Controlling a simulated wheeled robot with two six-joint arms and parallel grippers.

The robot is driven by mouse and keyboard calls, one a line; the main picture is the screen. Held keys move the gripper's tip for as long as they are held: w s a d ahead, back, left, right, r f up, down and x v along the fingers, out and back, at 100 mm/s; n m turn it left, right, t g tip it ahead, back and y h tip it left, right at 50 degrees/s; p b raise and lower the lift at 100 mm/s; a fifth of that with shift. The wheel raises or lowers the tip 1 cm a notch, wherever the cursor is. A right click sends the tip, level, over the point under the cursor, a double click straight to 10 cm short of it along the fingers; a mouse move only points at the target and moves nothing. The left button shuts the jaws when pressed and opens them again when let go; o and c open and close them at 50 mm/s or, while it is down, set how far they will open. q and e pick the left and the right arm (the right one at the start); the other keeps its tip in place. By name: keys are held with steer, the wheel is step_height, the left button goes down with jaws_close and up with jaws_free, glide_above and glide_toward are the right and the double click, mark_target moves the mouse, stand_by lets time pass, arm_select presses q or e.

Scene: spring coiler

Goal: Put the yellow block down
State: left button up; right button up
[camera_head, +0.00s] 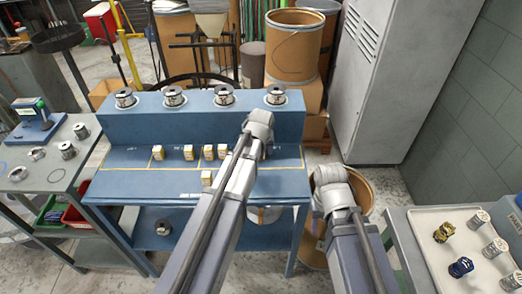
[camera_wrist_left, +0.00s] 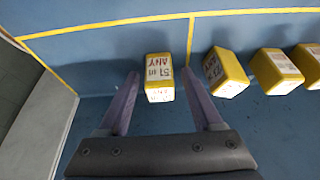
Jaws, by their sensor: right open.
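A yellow block (camera_wrist_left: 159,80) with a white printed label stands between the two purple fingers of my left gripper (camera_wrist_left: 160,74) in the left wrist view. The fingers are apart, and a narrow gap shows on each side of the block. A single yellow block (camera_head: 207,178) also shows in the head view beside my left arm, in front of a row of similar blocks (camera_head: 188,152). My left fingers are hidden behind the arm there. My right gripper (camera_head: 325,195) is open at the right, apart from the blocks; its fingertips are hard to make out.
The blue bench (camera_head: 130,185) has yellow marking lines and a raised back ledge carrying several spools (camera_head: 173,96). A brown drum (camera_head: 360,185) stands to its right. A white tray (camera_head: 430,235) with metal parts is at the far right. The bench's left front is clear.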

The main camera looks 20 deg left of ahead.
arm_select(q)
steer(key=p+v, duration=1.1)
steer(key=v, duration=0.1)
steer(key=s+d+m+g, duration=0.2)
steer(key=s+d, duration=0.4)
steer(key=s, duration=0.4)
steer(key=s+d+f+m+g, duration=0.1)
steer(key=s+d+m, duration=0.4)
steer(key=s, duration=0.5)
steer(key=shift+d+g, duration=0.55)
steer(key=shift+g, duration=0.25)
